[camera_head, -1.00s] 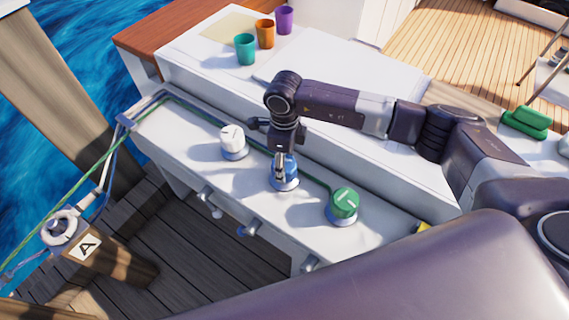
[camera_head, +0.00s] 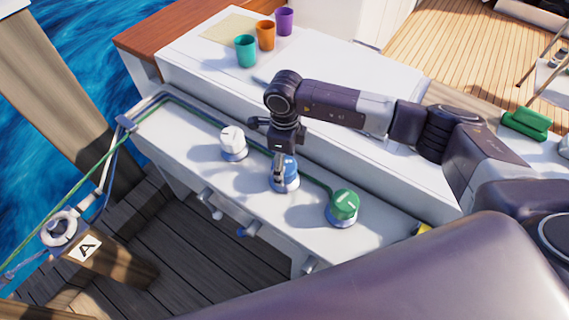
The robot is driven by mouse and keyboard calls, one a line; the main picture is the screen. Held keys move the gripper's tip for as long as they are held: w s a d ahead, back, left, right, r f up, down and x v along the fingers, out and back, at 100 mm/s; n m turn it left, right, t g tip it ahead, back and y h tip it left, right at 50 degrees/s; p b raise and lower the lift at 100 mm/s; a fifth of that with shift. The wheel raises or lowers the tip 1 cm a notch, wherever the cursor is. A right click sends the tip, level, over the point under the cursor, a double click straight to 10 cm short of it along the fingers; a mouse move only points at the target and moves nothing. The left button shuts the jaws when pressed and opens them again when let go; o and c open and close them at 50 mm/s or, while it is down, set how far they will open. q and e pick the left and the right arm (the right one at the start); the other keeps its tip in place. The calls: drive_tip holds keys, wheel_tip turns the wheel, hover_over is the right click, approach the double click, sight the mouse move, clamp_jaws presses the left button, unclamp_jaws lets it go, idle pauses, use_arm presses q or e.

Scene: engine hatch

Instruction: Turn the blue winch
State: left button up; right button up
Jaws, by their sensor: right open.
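The blue winch (camera_head: 291,181) stands on the white ledge, between a white winch (camera_head: 233,143) on its left and a green winch (camera_head: 344,204) on its right. My right gripper (camera_head: 281,178) points down over the blue winch and covers much of its top and left side. Its jaws are open at the winch; I cannot tell whether the fingers touch it. My left gripper is not in view.
Teal (camera_head: 246,51), orange (camera_head: 265,35) and purple (camera_head: 284,21) cups stand on the raised white top. A wooden post marked A (camera_head: 112,262) stands at lower left.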

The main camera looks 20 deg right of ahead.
sight(285, 165)
wheel_tip(285, 165, up, 12)
drive_tip(key=shift+f, duration=0.15)
idle(0.7)
